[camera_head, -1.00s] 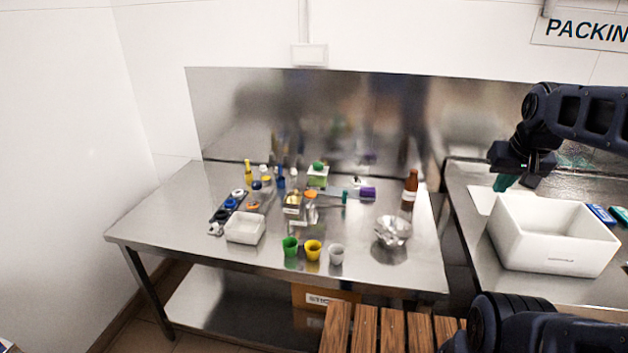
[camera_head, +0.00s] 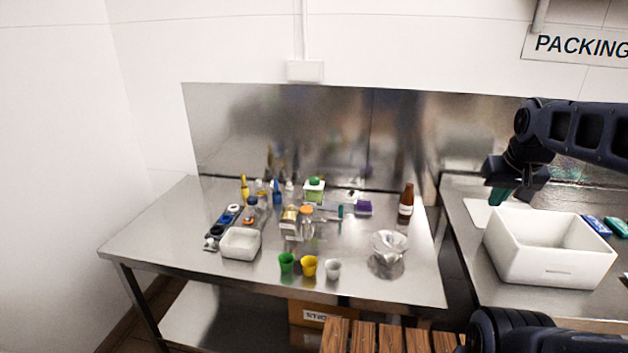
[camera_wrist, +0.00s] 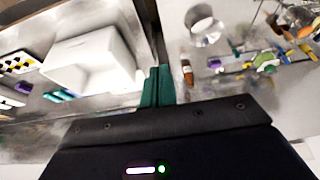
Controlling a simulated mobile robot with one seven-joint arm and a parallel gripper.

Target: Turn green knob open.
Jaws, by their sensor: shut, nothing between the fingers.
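In the wrist view a green spot (camera_wrist: 266,58) among the small items may be the same thing. My gripper (camera_head: 498,196) has teal fingers and is above the right-hand counter, just behind the white bin, well to the right of the green top. In the wrist view the fingers (camera_wrist: 158,84) are together and empty.
A white bin (camera_head: 552,273) stands on the right counter. On the steel table (camera_head: 160,235) are a brown bottle (camera_head: 406,202), a clear bowl (camera_head: 388,246), green, yellow and white cups, a white tray (camera_head: 241,243) and several bottles. The table's left side is clear.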

